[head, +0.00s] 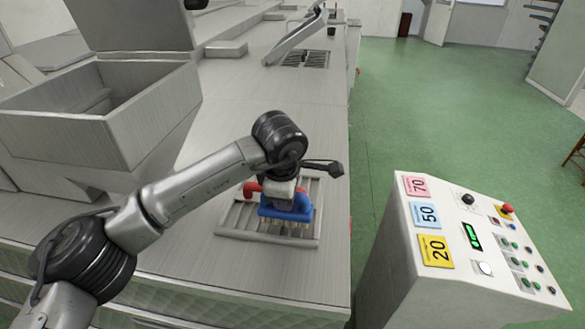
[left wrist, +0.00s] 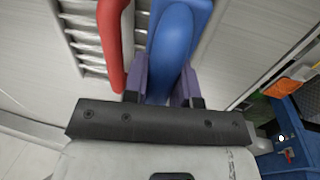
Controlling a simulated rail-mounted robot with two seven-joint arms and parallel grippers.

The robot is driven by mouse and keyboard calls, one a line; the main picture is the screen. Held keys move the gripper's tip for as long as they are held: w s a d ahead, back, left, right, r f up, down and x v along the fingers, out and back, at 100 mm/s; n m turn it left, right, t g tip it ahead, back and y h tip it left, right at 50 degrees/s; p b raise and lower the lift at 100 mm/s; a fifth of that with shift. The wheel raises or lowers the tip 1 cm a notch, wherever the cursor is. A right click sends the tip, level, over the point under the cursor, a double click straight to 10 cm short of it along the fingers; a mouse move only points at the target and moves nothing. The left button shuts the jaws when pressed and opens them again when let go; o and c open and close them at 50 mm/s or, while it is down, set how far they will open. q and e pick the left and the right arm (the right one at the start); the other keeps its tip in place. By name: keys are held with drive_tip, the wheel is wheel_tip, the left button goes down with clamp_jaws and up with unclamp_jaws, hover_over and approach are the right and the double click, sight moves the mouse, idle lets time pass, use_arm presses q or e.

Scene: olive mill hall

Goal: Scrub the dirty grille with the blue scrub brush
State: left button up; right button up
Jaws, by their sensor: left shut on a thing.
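The blue scrub brush (head: 298,212) is over the grille (head: 231,216) in the head view, with its pale bristles facing down onto the bars. My left gripper (head: 284,193) is above the brush and shut on its blue handle, which shows between the purple fingers in the left wrist view (left wrist: 172,45). A red curved bar (head: 252,188) sits close beside the blue handle; I cannot tell whether it is a separate thing. My arm and the brush hide part of the grille. Dirt on the bars is too small to tell. My right gripper is not in view.
The grille lies on a metal deck (head: 250,95). A metal hopper (head: 120,115) stands at left. A slotted opening (head: 306,59) is farther back. A control console (head: 455,245) with coloured number cards stands at right, across green floor (head: 440,110).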

use_arm(q)
drive_tip(key=r, duration=0.2)
drive_tip(key=shift+w+a+r+p, duration=0.15)
drive_tip(key=shift+a+r+p, duration=0.1)
drive_tip(key=shift+r+p, duration=1.05)
drive_tip(key=shift+r, duration=1.25)
